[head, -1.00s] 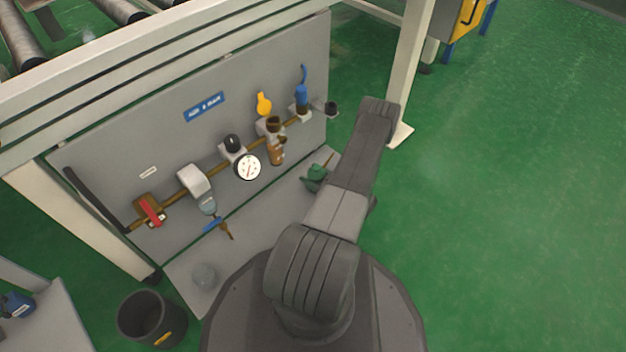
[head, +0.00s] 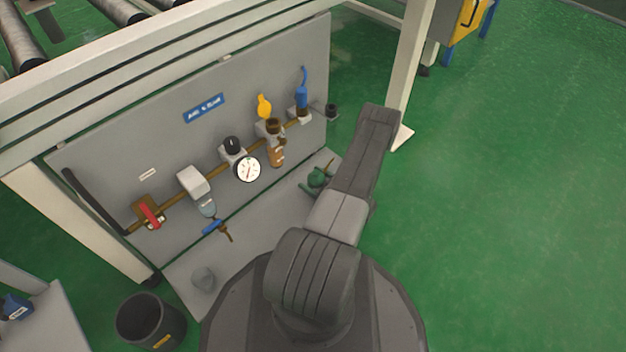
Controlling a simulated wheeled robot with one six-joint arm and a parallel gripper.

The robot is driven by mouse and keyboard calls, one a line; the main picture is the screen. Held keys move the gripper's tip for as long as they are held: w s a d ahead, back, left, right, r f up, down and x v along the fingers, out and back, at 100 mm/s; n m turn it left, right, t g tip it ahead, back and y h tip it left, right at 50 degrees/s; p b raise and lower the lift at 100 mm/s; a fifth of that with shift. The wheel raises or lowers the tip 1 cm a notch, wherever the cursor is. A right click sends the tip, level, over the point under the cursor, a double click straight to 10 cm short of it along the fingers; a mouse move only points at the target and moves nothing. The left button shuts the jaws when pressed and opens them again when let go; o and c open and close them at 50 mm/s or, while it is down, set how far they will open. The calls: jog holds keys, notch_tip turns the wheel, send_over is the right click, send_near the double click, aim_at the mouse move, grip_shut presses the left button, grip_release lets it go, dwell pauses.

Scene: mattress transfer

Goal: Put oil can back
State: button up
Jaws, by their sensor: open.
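The green oil can (head: 318,178) is at the right end of the grey shelf below the pipe panel. Its thin spout points up and to the right. My arm covers part of its right side, and I cannot tell whether it stands upright or touches anything. My arm reaches up from the base, just right of the can. My gripper is hidden behind the arm, so its place relative to the can does not show.
The grey panel (head: 100,170) carries a pipe with valves and a white gauge (head: 248,169). A dark bin (head: 133,305) stands at lower left. A white post (head: 410,75) rises behind my arm. Green floor is clear at right.

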jog(key=p+v, duration=0.3)
jog(key=v, duration=0.8)
jog(key=shift+s+d, duration=0.3)
dwell(0.8)
